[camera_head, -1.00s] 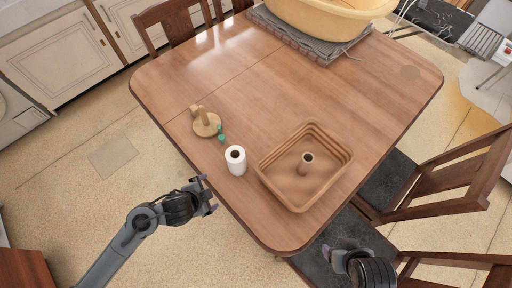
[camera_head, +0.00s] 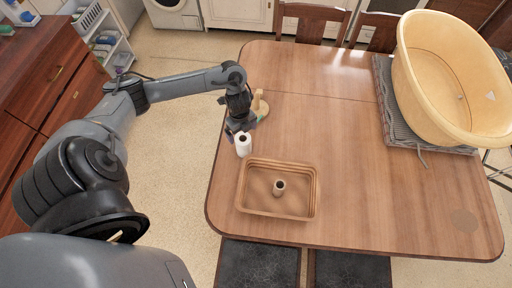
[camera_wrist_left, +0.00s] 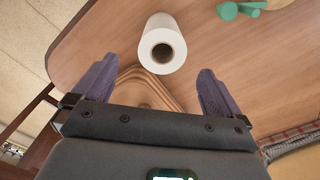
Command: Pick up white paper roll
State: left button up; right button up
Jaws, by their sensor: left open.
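The white paper roll (camera_head: 243,149) stands near the left edge of the wooden table, just behind the brown tray's corner. My left gripper (camera_head: 236,132) is open and close to the roll, at its far-left side in the head view. In the left wrist view, the white paper roll (camera_wrist_left: 164,42) shows its dark hollow end, beyond the open fingertips of my left gripper (camera_wrist_left: 155,80). The gap between the fingers is empty. My right gripper is not in view.
A wooden stand (camera_head: 261,106) is beside my left gripper. Green pieces (camera_wrist_left: 232,11) lie near the roll. A yellow tub (camera_head: 425,85) sits on a grey mat. The table's middle is clear.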

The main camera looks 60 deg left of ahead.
aim_at(241, 136)
pick_arm(q)
jog(key=f, duration=0.4)
jog(key=shift+s+a+f+b, duration=0.1)
jog(key=shift+a+f+b, duration=0.1)
jog(key=shift+b, duration=0.15)
jog(key=shift+w+d+f+b, duration=0.1)
jog(key=shift+w+f+b, duration=0.1)
jog(key=shift+f, duration=1.3)
jog(key=shift+w+f+b, duration=0.1)
jog(key=shift+f+b, duration=0.1)
jog(key=shift+f, duration=1.25)
jog(key=c, duration=1.1)
